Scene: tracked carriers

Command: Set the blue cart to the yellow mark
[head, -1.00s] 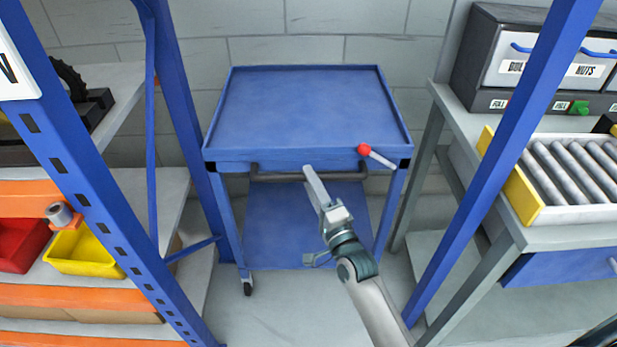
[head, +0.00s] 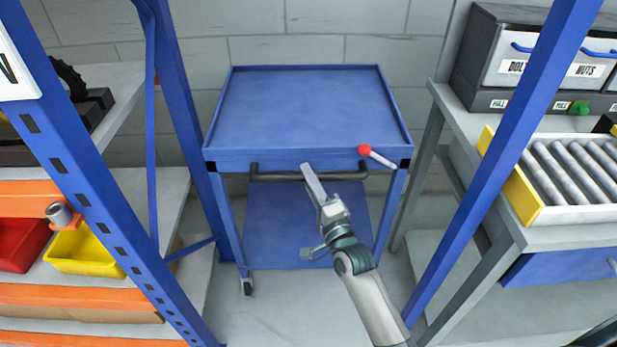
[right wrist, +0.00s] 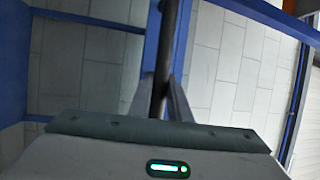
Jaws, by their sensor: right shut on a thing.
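The blue cart (head: 305,100) stands upright between two blue rack posts, near the grey block wall. It has a flat empty top, a lower shelf (head: 290,225) and a dark handle bar (head: 275,178) across its front. A lever with a red knob (head: 364,150) sits at its front right corner. My right gripper (head: 308,172) is shut on the handle bar, near its middle. In the right wrist view the bar (right wrist: 164,55) runs between the fingers (right wrist: 163,100). I see no yellow mark on the floor. My left gripper is out of view.
A rack on the left holds a yellow bin (head: 85,252) and a red bin (head: 20,243). On the right, a grey bench carries a roller conveyor (head: 570,170) and labelled drawers (head: 545,65). Blue posts stand close on both sides. Bare floor (head: 290,305) shows before the cart.

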